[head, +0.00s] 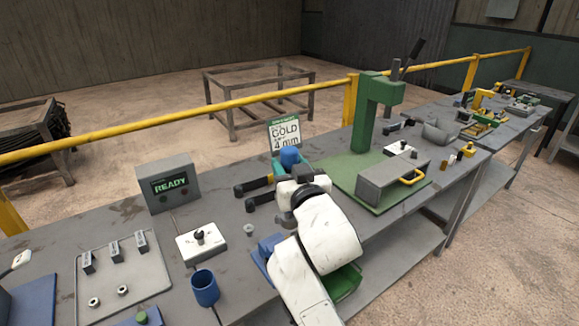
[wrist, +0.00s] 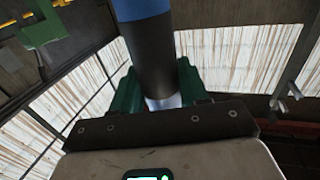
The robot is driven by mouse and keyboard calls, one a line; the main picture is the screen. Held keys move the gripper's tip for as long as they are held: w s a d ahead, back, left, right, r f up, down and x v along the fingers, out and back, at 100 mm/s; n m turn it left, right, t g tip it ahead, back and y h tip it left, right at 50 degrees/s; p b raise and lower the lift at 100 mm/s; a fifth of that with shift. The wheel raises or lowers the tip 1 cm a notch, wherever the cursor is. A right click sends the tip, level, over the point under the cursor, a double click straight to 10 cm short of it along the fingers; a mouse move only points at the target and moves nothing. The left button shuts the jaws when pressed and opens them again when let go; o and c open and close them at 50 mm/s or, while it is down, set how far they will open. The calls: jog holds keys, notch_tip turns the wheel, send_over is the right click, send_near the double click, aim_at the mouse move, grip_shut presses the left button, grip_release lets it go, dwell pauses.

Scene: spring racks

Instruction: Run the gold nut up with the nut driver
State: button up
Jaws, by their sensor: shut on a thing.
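The nut driver (wrist: 147,55) has a dark grey grip and a blue end, with a pale part low down between the fingers. My gripper (wrist: 160,92) is shut on it with green fingers, one on each side. In the head view the blue end of the driver (head: 290,156) sticks up above my gripper (head: 293,171), in front of the sign (head: 285,134) that reads "GOLD 4 mm". I cannot make out the gold nut in either view. The driver's working end is hidden.
A green press (head: 372,115) and a grey box with a yellow handle (head: 392,180) stand to the right. A READY display (head: 168,185), a knob box (head: 202,242) and a blue cup (head: 205,288) are left.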

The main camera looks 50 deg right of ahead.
jog(key=shift+f+b, duration=2.05)
jog(key=shift+f, duration=0.25)
jog(key=o, duration=0.7)
grip_shut()
jog(key=shift+f+b, duration=1.5)
jog(key=shift+f, duration=0.15)
dwell(1.9)
jog(key=shift+r, duration=0.1)
